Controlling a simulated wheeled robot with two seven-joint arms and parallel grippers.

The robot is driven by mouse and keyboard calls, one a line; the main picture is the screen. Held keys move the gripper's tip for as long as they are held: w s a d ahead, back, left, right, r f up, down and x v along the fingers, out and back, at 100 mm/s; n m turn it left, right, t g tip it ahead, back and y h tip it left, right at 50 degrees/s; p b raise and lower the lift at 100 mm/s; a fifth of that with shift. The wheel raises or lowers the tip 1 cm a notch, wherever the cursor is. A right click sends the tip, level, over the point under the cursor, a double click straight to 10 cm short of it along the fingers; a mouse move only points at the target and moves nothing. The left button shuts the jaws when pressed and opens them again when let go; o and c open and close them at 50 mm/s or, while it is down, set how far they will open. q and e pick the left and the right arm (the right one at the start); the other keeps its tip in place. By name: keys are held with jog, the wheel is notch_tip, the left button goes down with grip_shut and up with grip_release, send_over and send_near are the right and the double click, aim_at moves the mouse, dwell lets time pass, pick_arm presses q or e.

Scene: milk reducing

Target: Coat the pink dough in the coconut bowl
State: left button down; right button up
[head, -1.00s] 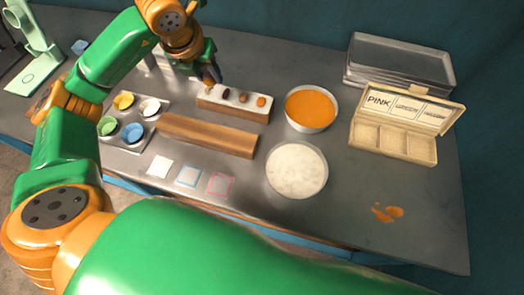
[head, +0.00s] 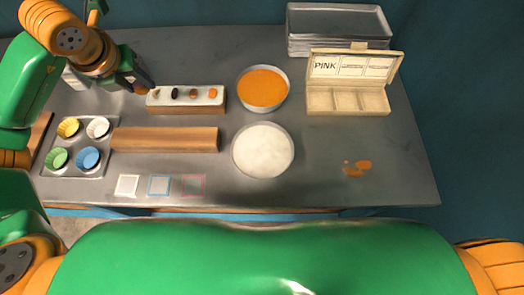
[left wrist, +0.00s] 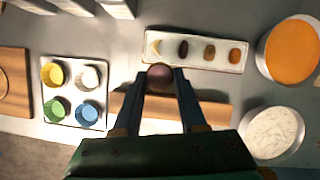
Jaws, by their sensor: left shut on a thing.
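My left gripper (head: 143,84) is near the left end of a white tray in the head view. In the left wrist view (left wrist: 160,86) its fingers are shut on a small dark pinkish ball, the dough (left wrist: 160,71). The ball is hard to make out in the head view. The coconut bowl (head: 263,150), a round bowl full of white flakes, stands to the right of the wooden block; it also shows in the left wrist view (left wrist: 273,133). The dough is well to the left of this bowl and apart from it. My right gripper is not in view.
A bowl of orange stuff (head: 263,88) stands behind the coconut bowl. A white tray (head: 186,97) with several small pieces and a wooden block (head: 165,139) lie between gripper and bowl. A box marked PINK (head: 348,97) is at right. Orange spots (head: 357,168) mark the table.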

pick_arm(q)
jog(key=s+d+f+m+h+p, duration=0.1)
jog(key=s+d+m+h+p, duration=0.15)
jog(key=d+m, duration=0.85)
jog(key=m+g+h, duration=0.3)
jog(key=m+g, duration=0.1)
jog(key=m, duration=0.3)
send_over(265, 156)
jog(key=a, duration=0.1)
jog(key=f+b, duration=0.4)
jog(key=f, duration=0.1)
jog(key=f+b, duration=0.4)
jog(key=f, duration=0.1)
jog(key=shift+s+a+f+b, duration=0.1)
jog(key=shift+s+a+b, duration=0.1)
jog(key=shift+b, duration=0.2)
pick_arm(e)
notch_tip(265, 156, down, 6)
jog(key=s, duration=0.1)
pick_arm(q)
jog(key=shift+f+b, duration=0.25)
jog(key=shift+b, duration=0.25)
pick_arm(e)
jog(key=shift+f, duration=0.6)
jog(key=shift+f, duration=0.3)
